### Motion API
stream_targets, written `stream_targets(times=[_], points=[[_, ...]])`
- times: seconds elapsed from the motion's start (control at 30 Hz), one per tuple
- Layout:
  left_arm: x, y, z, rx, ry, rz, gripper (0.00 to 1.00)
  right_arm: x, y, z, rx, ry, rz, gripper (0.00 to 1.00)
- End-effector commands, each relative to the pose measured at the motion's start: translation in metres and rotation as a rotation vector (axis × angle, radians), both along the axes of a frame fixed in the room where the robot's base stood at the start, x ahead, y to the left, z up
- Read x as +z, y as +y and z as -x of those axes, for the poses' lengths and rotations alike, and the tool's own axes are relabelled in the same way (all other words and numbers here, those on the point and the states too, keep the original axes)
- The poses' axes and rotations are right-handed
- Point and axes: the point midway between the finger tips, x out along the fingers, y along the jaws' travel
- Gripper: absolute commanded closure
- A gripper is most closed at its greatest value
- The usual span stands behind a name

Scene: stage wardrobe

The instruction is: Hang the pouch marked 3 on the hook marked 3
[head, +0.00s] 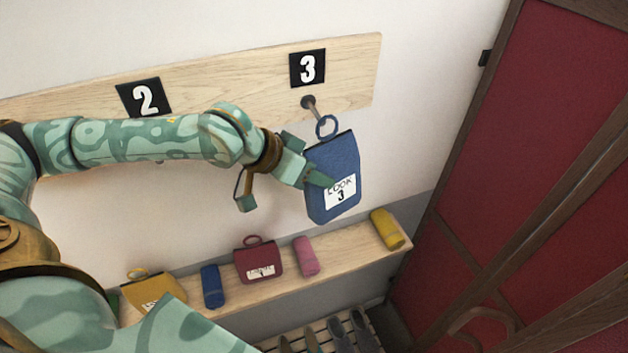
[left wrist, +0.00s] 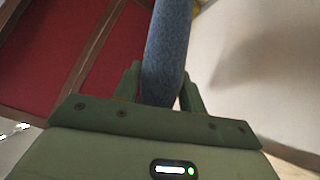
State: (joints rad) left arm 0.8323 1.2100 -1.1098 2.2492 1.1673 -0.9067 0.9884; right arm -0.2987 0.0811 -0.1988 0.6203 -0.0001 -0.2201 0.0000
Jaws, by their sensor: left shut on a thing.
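The blue pouch marked 3 (head: 333,160) hangs upright, slightly tilted, in front of the wall, with its label facing out. My left gripper (head: 317,178) is shut on its body from the left side. In the left wrist view the blue pouch (left wrist: 168,45) shows edge-on between the fingers of the left gripper (left wrist: 160,85). The pouch's blue ring (head: 326,126) is at the outer end of the hook marked 3 (head: 309,102), under the 3 sign (head: 307,68). I cannot tell whether the ring is around the hook or only in front of it. My right gripper is not in view.
A wooden shelf (head: 340,257) below holds a red pouch (head: 258,262), a mustard pouch (head: 150,291) and several small rolls. The 2 sign (head: 144,97) is on the board, its hook mostly hidden by my arm. A red door (head: 545,110) stands at right.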

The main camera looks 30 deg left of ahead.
Motion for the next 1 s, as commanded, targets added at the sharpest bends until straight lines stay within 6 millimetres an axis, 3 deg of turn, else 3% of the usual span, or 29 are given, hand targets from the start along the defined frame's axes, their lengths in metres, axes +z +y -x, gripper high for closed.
stream_targets(times=[0.53, 1.0], points=[[-0.003, 0.03, -0.027, 0.003, -0.001, 0.001, 0.86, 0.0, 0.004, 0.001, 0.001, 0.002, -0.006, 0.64], [-0.012, 0.038, -0.035, 0.0, -0.001, 0.001, 0.86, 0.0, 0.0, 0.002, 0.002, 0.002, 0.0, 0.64]])
